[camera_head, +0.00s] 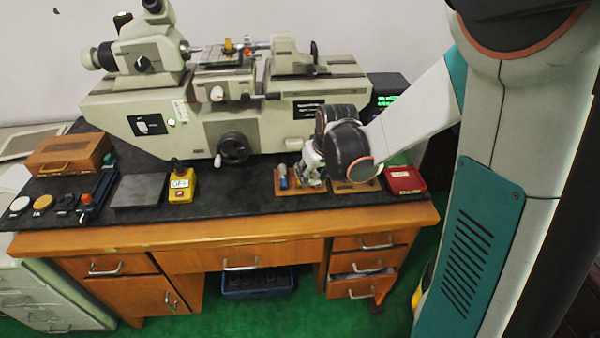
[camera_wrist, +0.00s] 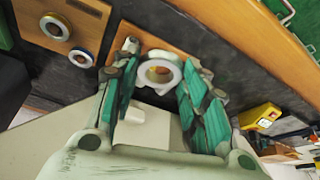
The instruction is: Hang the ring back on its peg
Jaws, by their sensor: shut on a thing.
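The ring (camera_wrist: 174,76), pale metal with a gold-brown inner edge, shows in the wrist view between the teal-padded fingers of my gripper (camera_wrist: 171,68). My gripper is shut on it, and the ring stands in front of a wooden board (camera_wrist: 150,36). I cannot tell whether it touches the board. No bare peg can be made out; the ring and fingers hide part of the board. In the head view my gripper (camera_head: 312,170) is low over the bench beside small wooden stands, and the ring cannot be made out there.
Two other rings (camera_wrist: 55,27) (camera_wrist: 81,57) sit by a wooden piece at the upper left of the wrist view. In the head view, a red box (camera_head: 405,181) lies right of my gripper, a yellow switch box (camera_head: 181,184) left, and the large grey machine (camera_head: 225,110) behind.

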